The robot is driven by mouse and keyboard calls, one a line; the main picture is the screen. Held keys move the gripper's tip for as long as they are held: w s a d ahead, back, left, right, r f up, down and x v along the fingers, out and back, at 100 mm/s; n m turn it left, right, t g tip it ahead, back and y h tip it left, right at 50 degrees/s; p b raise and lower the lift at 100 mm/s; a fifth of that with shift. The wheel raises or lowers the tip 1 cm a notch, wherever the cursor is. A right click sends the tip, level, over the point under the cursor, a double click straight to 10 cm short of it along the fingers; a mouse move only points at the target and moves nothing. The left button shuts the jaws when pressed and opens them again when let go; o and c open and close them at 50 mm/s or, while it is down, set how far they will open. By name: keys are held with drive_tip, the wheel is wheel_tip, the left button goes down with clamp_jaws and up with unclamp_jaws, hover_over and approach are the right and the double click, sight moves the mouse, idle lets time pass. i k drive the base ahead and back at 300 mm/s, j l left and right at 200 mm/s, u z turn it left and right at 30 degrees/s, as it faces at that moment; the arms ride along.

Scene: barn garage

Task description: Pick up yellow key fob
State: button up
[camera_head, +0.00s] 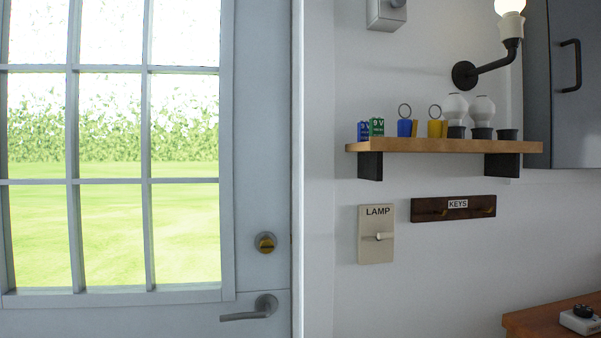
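The yellow key fob (437,129) stands on the wooden wall shelf (420,146), with a metal ring above it. A blue key fob (404,128) with a similar ring stands just left of it. White bulbs in dark sockets stand to its right. My gripper is not in the head view, and nothing of my arm shows near the shelf.
Green and blue batteries (376,127) sit at the shelf's left end. A black wall lamp (488,71) reaches out above the shelf's right half. Below are a LAMP switch (376,251) and a KEYS rack (430,211). A grey cabinet (578,130) is at right, a glazed door (258,190) at left.

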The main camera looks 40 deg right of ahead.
sight(436, 128)
drive_tip(key=z, duration=1.85)
drive_tip(key=i+l+u, duration=0.25)
drive_tip(key=l+u, duration=0.2)
drive_tip(key=l, duration=0.15)
drive_tip(key=i+l+u, duration=0.1)
drive_tip(key=l+u, duration=0.15)
drive_tip(key=l+z, duration=0.2)
drive_tip(key=z, duration=0.2)
drive_tip(key=j+z, duration=0.1)
drive_tip(key=z, duration=0.7)
drive_tip(key=k+j+z, duration=0.1)
drive_tip(key=z, duration=0.3)
